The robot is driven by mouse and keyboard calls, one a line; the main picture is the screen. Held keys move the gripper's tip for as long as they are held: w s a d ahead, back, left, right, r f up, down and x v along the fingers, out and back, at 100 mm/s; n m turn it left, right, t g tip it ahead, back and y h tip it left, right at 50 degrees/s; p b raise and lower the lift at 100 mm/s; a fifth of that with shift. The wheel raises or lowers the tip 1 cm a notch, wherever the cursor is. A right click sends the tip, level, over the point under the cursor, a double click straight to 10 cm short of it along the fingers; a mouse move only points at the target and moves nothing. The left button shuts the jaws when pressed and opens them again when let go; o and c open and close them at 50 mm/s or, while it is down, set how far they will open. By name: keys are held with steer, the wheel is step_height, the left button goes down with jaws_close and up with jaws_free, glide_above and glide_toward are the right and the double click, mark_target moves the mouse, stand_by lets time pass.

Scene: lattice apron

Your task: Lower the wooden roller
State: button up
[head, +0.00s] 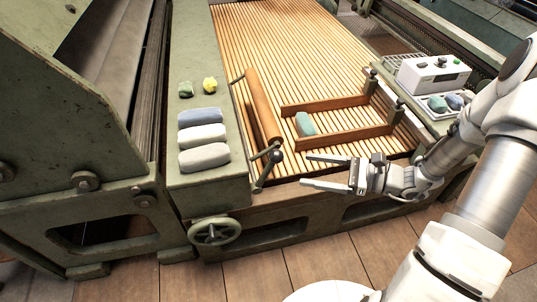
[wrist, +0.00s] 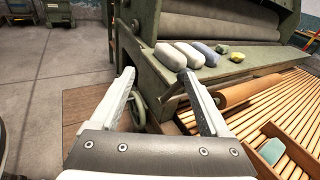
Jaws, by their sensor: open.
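The wooden roller (head: 262,104) is a brown cylinder lying along the left edge of the slatted bed. Its near end has a dark lever with a round knob (head: 277,156). In the wrist view the roller (wrist: 250,90) shows to the right, beyond my right finger. My gripper (head: 305,171) is open and empty, to the right of the knob and near the bed's front edge. In the wrist view my gripper (wrist: 152,88) has its fingers wide apart with nothing between them. The lever is partly hidden by my right finger there.
The slatted bed (head: 300,40) holds a wooden frame (head: 345,134) with a blue-green block (head: 305,124). Several wrapped bundles lie on the green ledge (head: 200,100). A handwheel (head: 214,231) sticks out at the front. A white control box (head: 432,75) stands at right.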

steer(key=w+d+f+m+t+b, duration=0.1)
steer(key=w+d+f+m+t, duration=0.15)
steer(key=f+m+t, duration=0.2)
steer(key=b+x, duration=0.3)
steer(key=x, duration=1.4)
steer(key=shift+f, duration=0.45)
steer(key=shift+d+m, duration=0.1)
steer(key=shift+m, duration=0.15)
steer(key=shift+c, duration=0.3)
jaws_close()
